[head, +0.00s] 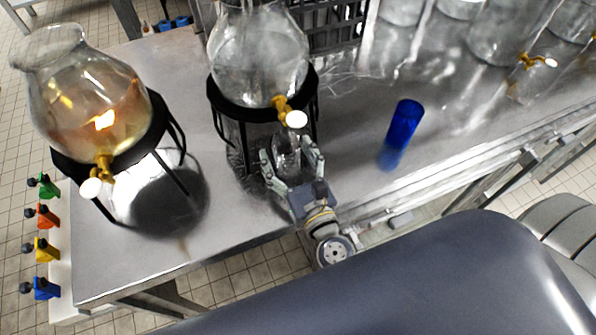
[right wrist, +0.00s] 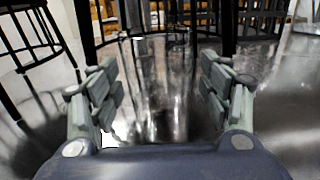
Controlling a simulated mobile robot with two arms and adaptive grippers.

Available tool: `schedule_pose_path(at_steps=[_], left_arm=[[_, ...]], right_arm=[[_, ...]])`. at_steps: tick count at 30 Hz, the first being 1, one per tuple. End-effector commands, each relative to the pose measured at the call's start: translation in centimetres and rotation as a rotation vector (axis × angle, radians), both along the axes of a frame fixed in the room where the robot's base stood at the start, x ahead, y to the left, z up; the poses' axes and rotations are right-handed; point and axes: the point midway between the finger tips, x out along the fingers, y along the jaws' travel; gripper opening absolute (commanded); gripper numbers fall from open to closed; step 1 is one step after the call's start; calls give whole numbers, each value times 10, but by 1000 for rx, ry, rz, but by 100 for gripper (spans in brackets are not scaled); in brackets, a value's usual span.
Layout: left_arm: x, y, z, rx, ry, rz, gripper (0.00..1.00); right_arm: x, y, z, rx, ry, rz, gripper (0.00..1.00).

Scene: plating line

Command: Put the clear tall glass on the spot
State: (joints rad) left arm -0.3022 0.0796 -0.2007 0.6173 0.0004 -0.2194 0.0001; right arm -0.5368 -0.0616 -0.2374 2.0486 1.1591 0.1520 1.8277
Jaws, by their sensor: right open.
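A clear tall glass (head: 286,146) stands on the steel counter, just in front of the middle dispenser's black stand (head: 247,114) and near its tap. My right gripper (head: 290,156) is open, with its fingers on either side of the glass. In the right wrist view the see-through glass (right wrist: 158,90) shows faintly between the open fingers (right wrist: 160,88); I cannot tell whether they touch it. I cannot make out a marked spot. My left gripper is not in view.
A dispenser with amber liquid (head: 95,95) stands at the left. A blue glass (head: 403,122) stands to the right, with clear counter (head: 350,165) between. A black rack (head: 335,25) and large clear jars (head: 500,35) are behind. Coloured taps (head: 45,220) line the left edge.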

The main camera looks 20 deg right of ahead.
Motion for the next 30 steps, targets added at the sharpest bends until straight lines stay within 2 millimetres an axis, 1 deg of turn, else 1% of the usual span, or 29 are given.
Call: schedule_pose_path(at_steps=[5, 12, 15, 18, 22, 30], left_arm=[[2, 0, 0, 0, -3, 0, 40], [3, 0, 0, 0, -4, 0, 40], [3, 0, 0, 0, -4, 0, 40], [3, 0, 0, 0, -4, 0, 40], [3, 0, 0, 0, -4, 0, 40], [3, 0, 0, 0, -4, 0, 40]], right_arm=[[-29, 0, -1, -3, 4, 5, 71], [-77, -2, -1, -4, 5, 6, 71], [-93, -2, -1, -1, 4, 4, 71], [-105, -3, 0, -1, 2, 2, 71], [-112, -3, 0, 0, 0, 1, 71], [-113, -4, 1, 1, -1, 0, 71]])
